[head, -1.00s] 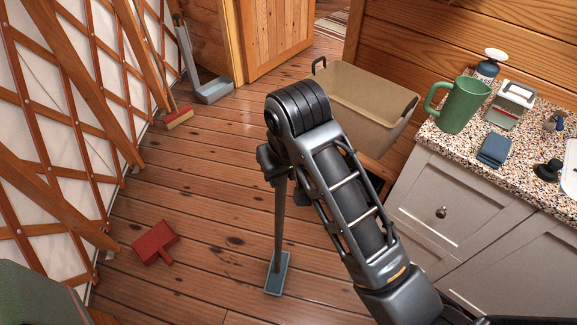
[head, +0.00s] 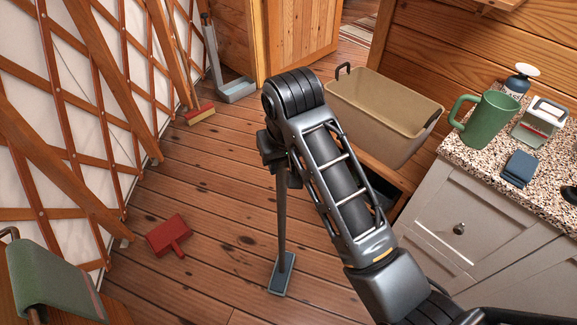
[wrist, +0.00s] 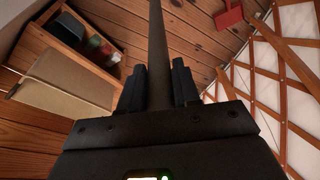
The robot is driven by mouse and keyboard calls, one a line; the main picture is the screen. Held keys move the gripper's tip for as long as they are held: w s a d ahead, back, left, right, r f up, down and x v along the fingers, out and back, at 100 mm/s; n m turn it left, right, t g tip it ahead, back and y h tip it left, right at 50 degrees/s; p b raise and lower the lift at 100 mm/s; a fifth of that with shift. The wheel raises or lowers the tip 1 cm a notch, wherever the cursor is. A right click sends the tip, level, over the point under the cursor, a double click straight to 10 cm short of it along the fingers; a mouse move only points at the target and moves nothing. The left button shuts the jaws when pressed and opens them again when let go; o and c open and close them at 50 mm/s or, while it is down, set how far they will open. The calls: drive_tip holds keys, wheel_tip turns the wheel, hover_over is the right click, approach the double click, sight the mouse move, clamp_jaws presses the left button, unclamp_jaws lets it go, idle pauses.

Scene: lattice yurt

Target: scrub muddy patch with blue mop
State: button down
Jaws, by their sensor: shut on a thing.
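The mop has a flat blue-grey head (head: 282,275) resting on the floorboards and a thin grey handle (head: 281,220) standing nearly upright. My gripper (head: 276,158) is shut around the upper handle. In the wrist view, the handle (wrist: 158,45) runs between the two dark fingers of my gripper (wrist: 158,88). The mop's head is hidden in that view. I cannot tell a muddy patch apart from the dark marks and knots in the boards (head: 247,240) left of the mop.
A red dustpan (head: 169,236) lies on the floor at left. A beige tub (head: 385,115) and a counter (head: 475,160) with a green mug (head: 489,119) bound the right. Floor between is clear.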

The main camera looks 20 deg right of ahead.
drive_tip(key=w+a+b, duration=0.4)
drive_tip(key=w, duration=0.8)
drive_tip(key=w+a+b, duration=0.3)
drive_tip(key=w+b, duration=0.2)
drive_tip(key=w, duration=0.7)
drive_tip(key=shift+a+f, duration=0.2)
drive_tip(key=shift+a, duration=0.2)
idle(1.9)
drive_tip(key=shift+w+b, duration=0.15)
drive_tip(key=shift+b, duration=0.3)
drive_tip(key=w+b, duration=0.1)
drive_tip(key=b, duration=0.1)
drive_tip(key=w+a+b, duration=0.1)
drive_tip(key=w+b, duration=0.1)
drive_tip(key=b, duration=0.1)
drive_tip(key=shift+f+b, duration=0.15)
drive_tip(key=shift+b, duration=0.15)
drive_tip(key=shift+a, duration=0.1)
